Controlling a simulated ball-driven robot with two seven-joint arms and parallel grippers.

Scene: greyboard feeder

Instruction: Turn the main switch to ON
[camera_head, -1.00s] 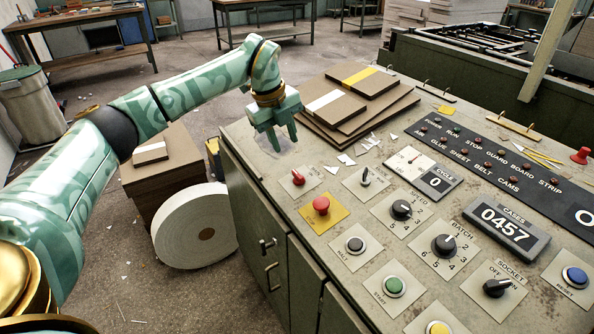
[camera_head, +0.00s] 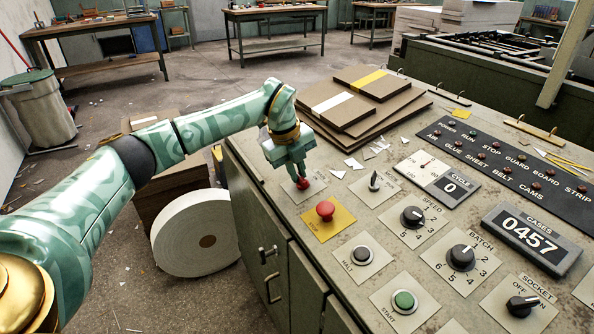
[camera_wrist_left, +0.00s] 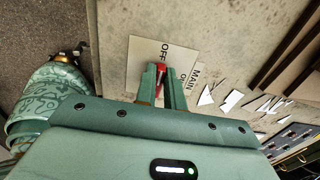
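The main switch is a red knob (camera_head: 304,184) on a pale plate near the panel's left edge. In the left wrist view its red handle (camera_wrist_left: 164,74) shows between my two fingers. The plate (camera_wrist_left: 142,62) reads OFF and MAIN there, and another marking is partly covered. My left gripper (camera_head: 297,176) points down at the switch, with its fingertips at the knob on either side of the handle. It also shows in the left wrist view (camera_wrist_left: 164,85). I cannot tell whether the fingers press on the handle. My right gripper is not in view.
A red stop button (camera_head: 325,211) on a yellow plate stands close in front of the switch. A small black selector (camera_head: 374,180) is to the right. Stacked brown boards (camera_head: 345,112) and paper scraps (camera_head: 354,163) lie behind. A white roll (camera_head: 195,232) stands left of the cabinet.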

